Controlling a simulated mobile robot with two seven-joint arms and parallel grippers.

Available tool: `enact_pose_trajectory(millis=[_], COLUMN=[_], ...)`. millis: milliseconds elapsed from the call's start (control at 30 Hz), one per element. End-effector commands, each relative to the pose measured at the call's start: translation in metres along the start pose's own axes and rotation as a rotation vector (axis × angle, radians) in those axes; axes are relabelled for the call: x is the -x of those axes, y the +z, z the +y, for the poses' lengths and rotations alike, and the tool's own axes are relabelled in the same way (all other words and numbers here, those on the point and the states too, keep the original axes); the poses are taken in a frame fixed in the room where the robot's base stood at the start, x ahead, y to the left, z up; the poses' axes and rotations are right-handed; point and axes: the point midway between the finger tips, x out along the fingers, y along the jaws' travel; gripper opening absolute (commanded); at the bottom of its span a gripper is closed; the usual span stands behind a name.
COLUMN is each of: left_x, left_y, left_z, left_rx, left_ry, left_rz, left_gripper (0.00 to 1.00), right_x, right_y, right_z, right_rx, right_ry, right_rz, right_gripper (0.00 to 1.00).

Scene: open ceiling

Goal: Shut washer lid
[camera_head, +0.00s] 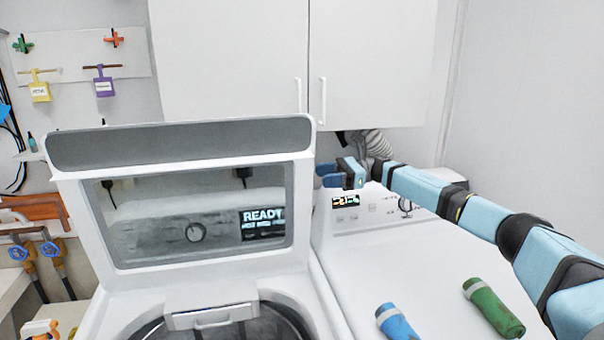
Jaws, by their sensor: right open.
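The washer (100,305) is a white top-loader at the centre left. Its lid (75,205) stands raised, with a window through which the control panel and a "READY" display show. The dark drum opening (265,325) shows below it. My right gripper (328,174) is at the end of the blue arm reaching in from the right. It is just to the right of the lid's upper right edge, above the neighbouring machine's panel; I cannot tell whether it touches the lid. It is open, with no object seen in it. My left gripper is not in view.
A second white machine (375,270) stands to the right, with a blue bottle-like item (397,322) and a green one (493,307) lying on top. White cabinets (375,60) hang above. Tools and tags hang on the left wall. A grey ribbed hose (376,143) is behind my gripper.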

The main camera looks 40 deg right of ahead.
Motion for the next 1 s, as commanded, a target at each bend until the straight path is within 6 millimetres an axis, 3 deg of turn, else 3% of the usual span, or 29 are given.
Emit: enact_pose_trajectory(millis=[100, 300, 500, 767, 1000], left_x=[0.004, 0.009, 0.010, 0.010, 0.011], left_y=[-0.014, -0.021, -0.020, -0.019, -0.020], left_z=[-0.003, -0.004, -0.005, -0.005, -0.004], left_rx=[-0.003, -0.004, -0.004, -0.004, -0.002], left_ry=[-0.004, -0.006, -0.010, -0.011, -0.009], left_rz=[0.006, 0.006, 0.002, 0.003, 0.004], left_gripper=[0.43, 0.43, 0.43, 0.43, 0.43], right_x=[-0.025, -0.055, -0.067, -0.067, -0.067], right_y=[0.004, 0.003, 0.001, 0.000, 0.000], right_z=[0.000, 0.000, 0.000, 0.000, 0.000], right_rx=[0.001, 0.000, 0.001, 0.001, 0.001], right_ry=[0.002, 0.001, -0.001, -0.001, -0.001], right_rz=[-0.001, -0.001, 0.000, 0.000, 0.000], right_gripper=[0.53, 0.53, 0.53, 0.53, 0.00])
